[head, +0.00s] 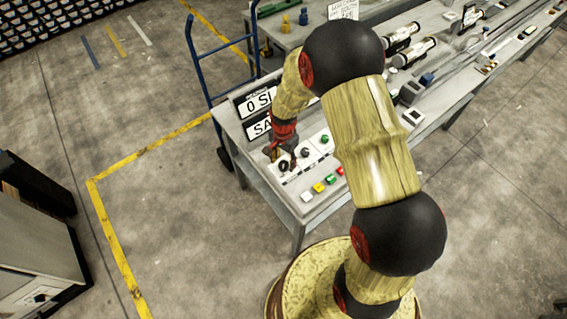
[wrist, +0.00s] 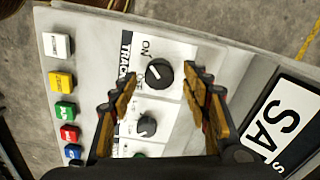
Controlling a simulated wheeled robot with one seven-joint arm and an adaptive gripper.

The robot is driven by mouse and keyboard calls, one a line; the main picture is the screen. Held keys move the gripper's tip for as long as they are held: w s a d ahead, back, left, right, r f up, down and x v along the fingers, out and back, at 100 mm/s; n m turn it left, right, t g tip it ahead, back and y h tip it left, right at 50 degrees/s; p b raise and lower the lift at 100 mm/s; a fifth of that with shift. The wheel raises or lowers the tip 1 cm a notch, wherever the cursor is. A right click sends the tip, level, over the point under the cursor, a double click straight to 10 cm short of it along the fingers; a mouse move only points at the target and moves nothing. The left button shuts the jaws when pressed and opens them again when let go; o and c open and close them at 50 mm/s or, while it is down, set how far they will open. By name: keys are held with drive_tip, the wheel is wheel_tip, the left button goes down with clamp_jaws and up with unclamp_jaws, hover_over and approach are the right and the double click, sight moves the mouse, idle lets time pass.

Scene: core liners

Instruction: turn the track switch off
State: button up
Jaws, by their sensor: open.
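The track switch (wrist: 159,74) is a round black knob on a white plate marked "TRACK", with "ON" printed beside it in the wrist view. A pale pointer mark shows on the knob, tilted toward the "ON" side. My gripper (wrist: 160,77) is open, with one brown-padded finger on each side of the knob and visible gaps between. I cannot tell how far the fingertips are above the plate. In the head view my gripper (head: 280,152) is at the left end of the control panel, partly covering the knob.
A second, smaller black knob (wrist: 146,125) is on the same panel. A row of coloured buttons runs along the edge, including white (wrist: 57,45) and yellow (wrist: 61,82). Black-framed signs (head: 258,102) stand behind the panel. A blue hand truck (head: 205,72) is beside the table.

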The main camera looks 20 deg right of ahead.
drive_tip(key=shift+f, duration=0.8)
drive_tip(key=shift+c, duration=1.4)
drive_tip(key=c, duration=0.7)
drive_tip(key=shift+c, duration=0.8)
